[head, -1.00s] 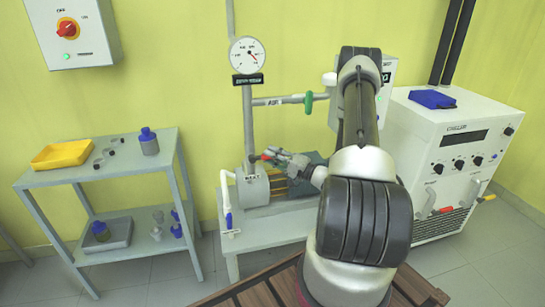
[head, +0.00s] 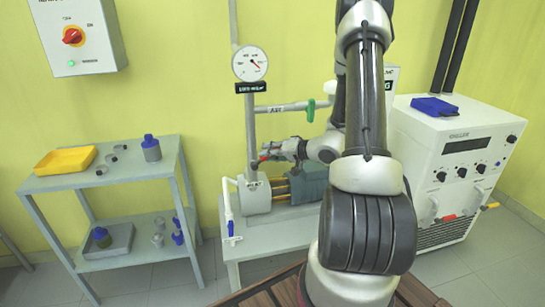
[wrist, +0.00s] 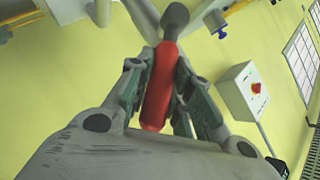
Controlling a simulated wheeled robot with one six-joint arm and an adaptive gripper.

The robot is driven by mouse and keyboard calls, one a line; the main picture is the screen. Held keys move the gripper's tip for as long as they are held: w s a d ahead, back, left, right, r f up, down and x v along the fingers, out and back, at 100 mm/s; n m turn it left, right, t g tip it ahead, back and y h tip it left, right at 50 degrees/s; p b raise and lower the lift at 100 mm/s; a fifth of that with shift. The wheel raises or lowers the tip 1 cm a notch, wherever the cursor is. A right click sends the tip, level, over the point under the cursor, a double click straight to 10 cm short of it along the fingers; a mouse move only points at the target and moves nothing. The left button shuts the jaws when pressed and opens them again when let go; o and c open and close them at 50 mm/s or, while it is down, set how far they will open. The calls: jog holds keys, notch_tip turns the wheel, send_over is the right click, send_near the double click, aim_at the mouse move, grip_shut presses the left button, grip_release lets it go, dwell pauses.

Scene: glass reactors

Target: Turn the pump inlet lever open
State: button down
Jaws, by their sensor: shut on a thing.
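The red pump inlet lever (wrist: 160,88) is in the wrist view, its handle between my two fingers and its grey hub at the top. My gripper (head: 270,156) is shut on this handle. In the head view the lever's red tip (head: 262,158) shows small beside the vertical pipe, above the pump (head: 256,196). My gripper reaches it from the right and hides most of it. The exact angle of the lever is hard to tell.
A round gauge (head: 249,63) is on the pipe above, with a green-handled side valve (head: 310,110) to the right. A blue-handled drain valve (head: 230,226) is in front. The chiller (head: 455,150) stands right, a shelf cart (head: 100,170) left.

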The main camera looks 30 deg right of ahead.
jog(key=shift+w+a+r+n+g+h, duration=0.15)
jog(key=shift+a+r+n+g+h, duration=0.35)
jog(key=shift+a+r+n+h, duration=0.25)
jog(key=shift+f, duration=0.1)
jog(key=c, duration=1.3)
grip_release()
jog(key=shift+d, duration=0.15)
